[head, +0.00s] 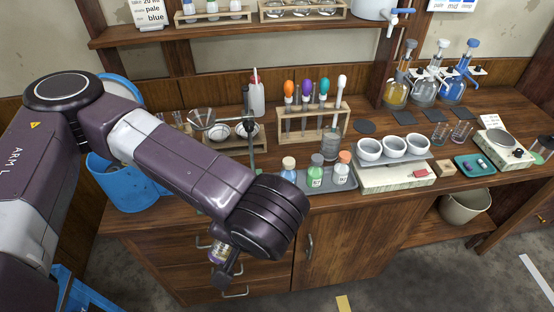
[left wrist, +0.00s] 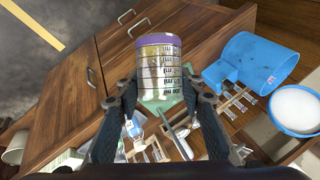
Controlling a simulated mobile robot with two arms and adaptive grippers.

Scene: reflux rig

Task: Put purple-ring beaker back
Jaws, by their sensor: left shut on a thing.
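The purple-ring beaker (left wrist: 158,72) is a clear graduated glass with a purple band at its rim. In the left wrist view my left gripper (left wrist: 158,94) has one finger on each side of it and is shut on it. In the head view the gripper (head: 224,262) hangs in front of the bench drawers, below the worktop edge. Only a small part of the beaker (head: 217,252) shows there, beside the dark wrist. My right gripper is in neither view.
The bench (head: 390,190) holds a rack of coloured-top droppers (head: 310,122), capped bottles (head: 316,172), white cups (head: 393,147) and flasks (head: 423,92). A ring stand (head: 250,128) and funnel (head: 201,118) stand behind my arm. A blue bin (head: 125,185) is at left.

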